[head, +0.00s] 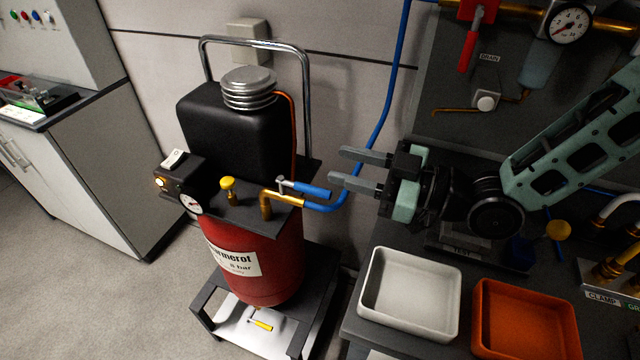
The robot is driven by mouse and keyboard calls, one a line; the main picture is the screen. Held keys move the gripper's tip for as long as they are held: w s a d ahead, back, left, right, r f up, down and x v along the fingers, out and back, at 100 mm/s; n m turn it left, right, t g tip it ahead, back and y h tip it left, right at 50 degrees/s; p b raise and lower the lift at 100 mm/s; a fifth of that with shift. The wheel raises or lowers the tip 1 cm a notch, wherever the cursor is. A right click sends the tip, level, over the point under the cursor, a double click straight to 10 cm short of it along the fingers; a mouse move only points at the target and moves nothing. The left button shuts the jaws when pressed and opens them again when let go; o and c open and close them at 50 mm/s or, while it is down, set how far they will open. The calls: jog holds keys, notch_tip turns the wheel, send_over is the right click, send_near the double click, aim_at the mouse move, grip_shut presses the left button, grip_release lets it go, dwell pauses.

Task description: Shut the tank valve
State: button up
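The red compressor tank (265,262) stands on a dark wheeled-looking frame left of the bench. A brass outlet pipe (285,198) on its top plate carries a valve with a blue lever (308,188). The lever points right, roughly along the pipe and toward the blue hose. My gripper (337,164) is open, its two grey fingers apart and pointing left. The fingertips appear just right of and above the lever's end in the picture. Nothing is between the fingers. I cannot tell the depth gap to the lever.
A blue hose (384,112) rises from the pipe past my fingers. A chrome handle (306,90) and black motor housing (232,130) stand behind the valve. A yellow knob (228,184) and gauge (191,203) sit left. A white tray (452,334) and orange tray (482,340) lie below my arm.

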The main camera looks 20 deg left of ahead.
jog(key=p, duration=0.1)
send_near(296, 186)
jog(key=shift+w+a, duration=0.25)
jog(key=shift+w, duration=0.05)
jog(key=a+p, duration=0.1)
jog(key=a, duration=0.4)
jog(key=a+p, duration=0.1)
jog(key=a, duration=0.1)
jog(key=shift+w+a+f+p, duration=0.25)
jog(key=shift+w+f+p, duration=0.05)
jog(key=shift+f+p, duration=0.1)
grip_shut()
